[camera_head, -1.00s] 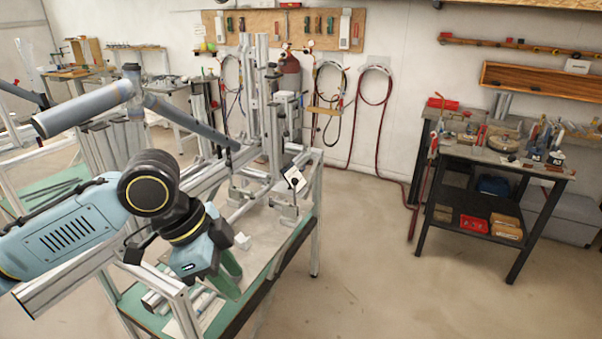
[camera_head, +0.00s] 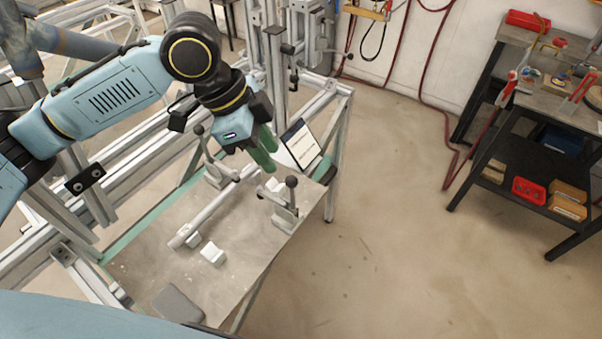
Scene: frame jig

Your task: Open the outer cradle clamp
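Two grey toggle clamps with dark knobs stand on the metal plate (camera_head: 145,262). One clamp (camera_head: 216,176) is at the tube's far left side, its handle rising up and left. The other clamp (camera_head: 285,214) is near the plate's right edge, its knob up and its arm reaching left. I cannot tell for sure which is the outer one. A pale tube (camera_head: 208,213) lies on the plate between them. My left gripper (camera_head: 270,155), with green fingers slightly apart and nothing seen between them, is above and behind the right-edge clamp, apart from it. My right gripper is not visible.
A white block (camera_head: 212,253) and a grey flat piece (camera_head: 178,304) lie on the plate. A tilted panel with a white sheet (camera_head: 300,145) stands just right of the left gripper. Aluminium frame posts (camera_head: 275,65) rise behind. Floor to the right is clear up to a dark workbench (camera_head: 520,165).

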